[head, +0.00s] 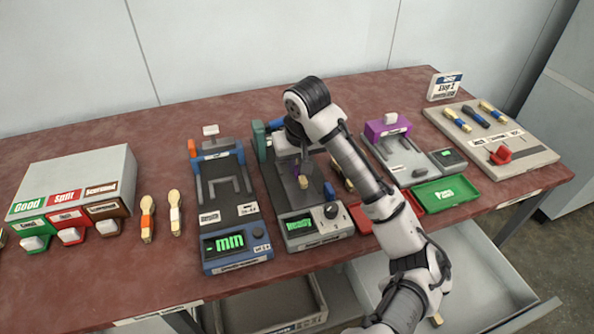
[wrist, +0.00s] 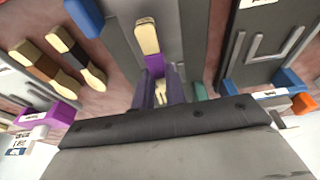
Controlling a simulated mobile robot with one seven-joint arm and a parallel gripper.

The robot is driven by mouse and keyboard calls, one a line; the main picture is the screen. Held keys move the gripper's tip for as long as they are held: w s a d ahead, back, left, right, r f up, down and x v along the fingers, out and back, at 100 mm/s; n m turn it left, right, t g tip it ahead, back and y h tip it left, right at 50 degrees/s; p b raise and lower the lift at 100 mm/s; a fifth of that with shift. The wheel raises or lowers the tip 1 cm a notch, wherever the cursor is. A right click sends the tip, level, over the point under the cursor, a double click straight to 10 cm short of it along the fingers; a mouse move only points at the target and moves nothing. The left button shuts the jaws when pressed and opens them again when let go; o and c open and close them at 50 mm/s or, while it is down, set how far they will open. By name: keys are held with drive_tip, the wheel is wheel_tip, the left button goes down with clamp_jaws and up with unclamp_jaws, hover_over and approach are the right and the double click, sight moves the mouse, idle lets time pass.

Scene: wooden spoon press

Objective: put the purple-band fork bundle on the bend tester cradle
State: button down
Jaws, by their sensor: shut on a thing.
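The purple-band fork bundle (wrist: 153,62) is held in my gripper (wrist: 160,90); its pale wooden end, purple band and tines show in the wrist view. In the head view the bundle's pale end (head: 302,183) shows below my wrist, with my gripper (head: 303,168) mostly hidden by the arm. The bundle is over the grey plate of the middle dark device (head: 272,190), which has a teal block and a green-lit display. This looks like the bend tester; its label is unreadable. The cradle is hidden by my arm. I cannot tell whether the bundle touches the device.
A blue length gauge (head: 233,225) stands left of the device. A purple-topped device (head: 405,160) stands right, with a green tray (head: 447,194) and a red tray (head: 364,218) in front. Two banded bundles (wrist: 60,63) lie close by in the wrist view. A sorting box (head: 75,185) is at left.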

drive_tip(key=shift+f, duration=1.4)
drive_tip(key=shift+f, duration=0.15)
drive_tip(key=c, duration=1.4)
unclamp_jaws()
drive_tip(key=shift+c, duration=0.2)
drive_tip(key=v, duration=1.2)
drive_tip(key=shift+p, duration=0.35)
